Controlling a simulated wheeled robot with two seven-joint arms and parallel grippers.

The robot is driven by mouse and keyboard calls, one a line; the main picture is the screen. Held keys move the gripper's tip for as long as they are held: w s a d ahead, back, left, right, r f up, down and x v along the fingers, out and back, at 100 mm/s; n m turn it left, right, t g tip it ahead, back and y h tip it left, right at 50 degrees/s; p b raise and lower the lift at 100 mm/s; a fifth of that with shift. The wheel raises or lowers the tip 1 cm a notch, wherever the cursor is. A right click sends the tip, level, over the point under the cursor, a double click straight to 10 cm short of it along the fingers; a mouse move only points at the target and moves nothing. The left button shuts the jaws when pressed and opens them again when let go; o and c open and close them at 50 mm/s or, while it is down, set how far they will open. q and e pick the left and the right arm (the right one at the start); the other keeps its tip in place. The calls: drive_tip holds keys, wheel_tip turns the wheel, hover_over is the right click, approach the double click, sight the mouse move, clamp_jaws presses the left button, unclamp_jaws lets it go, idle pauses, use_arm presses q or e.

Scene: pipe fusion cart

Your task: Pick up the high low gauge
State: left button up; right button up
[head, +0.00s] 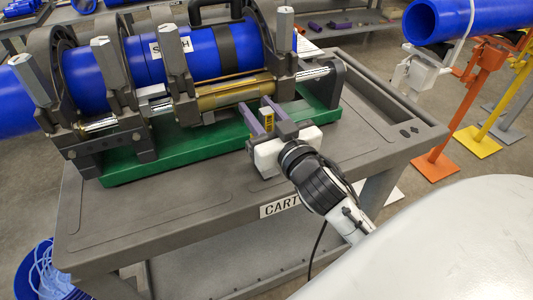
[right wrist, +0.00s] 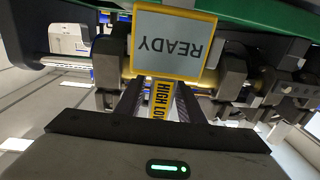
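The high low gauge (right wrist: 161,100) is a yellow strip with black lettering, partly cut off, in the right wrist view. In the head view its yellow part (head: 268,117) shows between the fingers of my right gripper (head: 257,104). The two purple-grey fingers stand apart, one on each side of the gauge, and look open. In the right wrist view the fingers (right wrist: 158,95) flank the gauge, with a gap seeming to remain on the left. Whether either finger touches it is unclear. My left gripper is not in view.
A yellow-framed READY panel (right wrist: 172,44) is just beyond the fingers. The fusion machine with its blue pipe (head: 195,50) and green base (head: 150,165) stands on the grey cart (head: 190,215). The cart's front right top is clear. Pipe stands (head: 436,160) are at the right.

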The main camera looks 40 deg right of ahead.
clamp_jaws()
wheel_tip(320, 180, up, 10)
drive_tip(key=p, duration=0.2)
idle(0.4)
drive_tip(key=shift+r, duration=0.1)
